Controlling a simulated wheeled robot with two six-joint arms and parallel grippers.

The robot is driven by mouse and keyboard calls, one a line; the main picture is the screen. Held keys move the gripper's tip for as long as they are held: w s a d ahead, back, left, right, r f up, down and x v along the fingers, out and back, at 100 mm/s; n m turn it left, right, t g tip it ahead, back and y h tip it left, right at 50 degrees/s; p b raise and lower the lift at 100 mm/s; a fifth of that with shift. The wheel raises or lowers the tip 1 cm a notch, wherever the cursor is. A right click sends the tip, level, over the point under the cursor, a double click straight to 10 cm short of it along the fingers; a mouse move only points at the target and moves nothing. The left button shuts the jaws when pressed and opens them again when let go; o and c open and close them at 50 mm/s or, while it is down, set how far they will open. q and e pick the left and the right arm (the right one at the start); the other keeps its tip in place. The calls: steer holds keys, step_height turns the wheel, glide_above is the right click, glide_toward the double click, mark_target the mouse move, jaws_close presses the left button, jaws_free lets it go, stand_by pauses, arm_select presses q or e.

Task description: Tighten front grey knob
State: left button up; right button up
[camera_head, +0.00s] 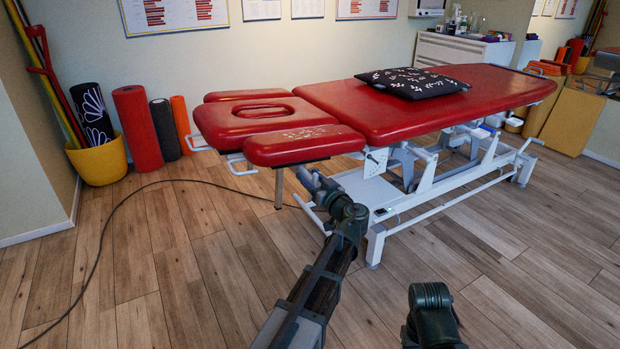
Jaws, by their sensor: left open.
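The red treatment table (440,95) stands on a white metal frame, with a head section (255,118) that has a face opening and side pads. My left arm reaches up from the bottom, and its gripper (304,176) is open beside the near underside of the head section, close to a grey metal post (279,188). I cannot make out the front grey knob; it is too small to tell or hidden by the pad and my gripper. My right arm shows only as a dark link at the bottom right; its gripper is out of view.
A black patterned cushion (412,83) lies on the table. A yellow bucket (100,160) and several rollers, including a red one (138,128), stand at the left wall. A dark cable (110,215) runs over the wooden floor.

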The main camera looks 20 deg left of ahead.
arm_select(q)
jaws_close()
steer(key=shift+m, duration=0.3)
stand_by(0.3)
steer(key=m, duration=0.3)
steer(key=shift+m, duration=0.4)
steer(key=m, duration=0.4)
steer(key=shift+m, duration=0.3)
steer(key=m, duration=0.4)
steer(key=shift+m, duration=2.5)
